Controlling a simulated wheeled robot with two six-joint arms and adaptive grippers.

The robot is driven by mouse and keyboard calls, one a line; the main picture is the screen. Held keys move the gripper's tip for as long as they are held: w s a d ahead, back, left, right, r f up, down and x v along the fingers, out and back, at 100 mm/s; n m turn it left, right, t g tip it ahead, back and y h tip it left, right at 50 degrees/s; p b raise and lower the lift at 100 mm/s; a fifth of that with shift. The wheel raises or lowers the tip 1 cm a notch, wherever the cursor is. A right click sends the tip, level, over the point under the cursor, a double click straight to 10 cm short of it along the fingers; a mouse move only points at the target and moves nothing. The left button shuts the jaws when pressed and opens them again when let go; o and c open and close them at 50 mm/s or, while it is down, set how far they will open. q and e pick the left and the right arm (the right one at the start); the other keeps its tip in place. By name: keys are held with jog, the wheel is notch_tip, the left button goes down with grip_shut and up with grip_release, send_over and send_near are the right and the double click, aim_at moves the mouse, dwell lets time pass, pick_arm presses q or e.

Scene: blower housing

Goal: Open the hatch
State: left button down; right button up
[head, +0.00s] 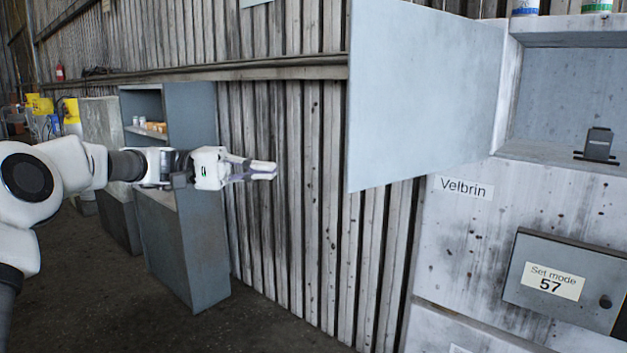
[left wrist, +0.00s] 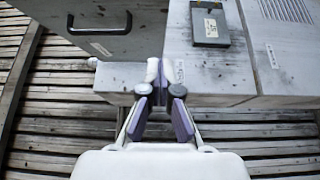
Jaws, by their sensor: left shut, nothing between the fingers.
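A large pale grey hatch door (head: 425,95) stands swung out to the left from the upper compartment (head: 555,85) of the cabinet, whose inside is exposed. My left gripper (head: 272,171) is shut and empty, to the left of the door and apart from it in the head view, before the corrugated wall. In the left wrist view the closed fingers (left wrist: 160,88) point towards the cabinet front. A dark grey panel with a bar handle (left wrist: 100,25) shows at upper left there; I cannot tell whether it is this door. My right gripper is out of view.
Below the compartment are a "Velbrin" label (head: 464,187) and a grey box marked "Set mode 57" (head: 575,270) with a dark knob. A small dark device (head: 598,145) sits in the compartment. A grey shelf unit (head: 195,235) stands behind my left arm.

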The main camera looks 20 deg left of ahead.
pick_arm(q)
jog(key=f, duration=0.2)
jog(key=p, duration=0.4)
send_near(359, 188)
jog(key=w+d, duration=0.2)
jog(key=w, duration=0.3)
jog(key=s+d, duration=0.1)
jog(key=d, duration=0.1)
jog(key=s+d+p, duration=0.1)
jog(key=s, duration=0.1)
jog(key=shift+d+r, duration=0.1)
jog(key=shift+d, duration=0.3)
jog(key=shift+w+a+f, duration=0.2)
jog(key=shift+f, duration=0.05)
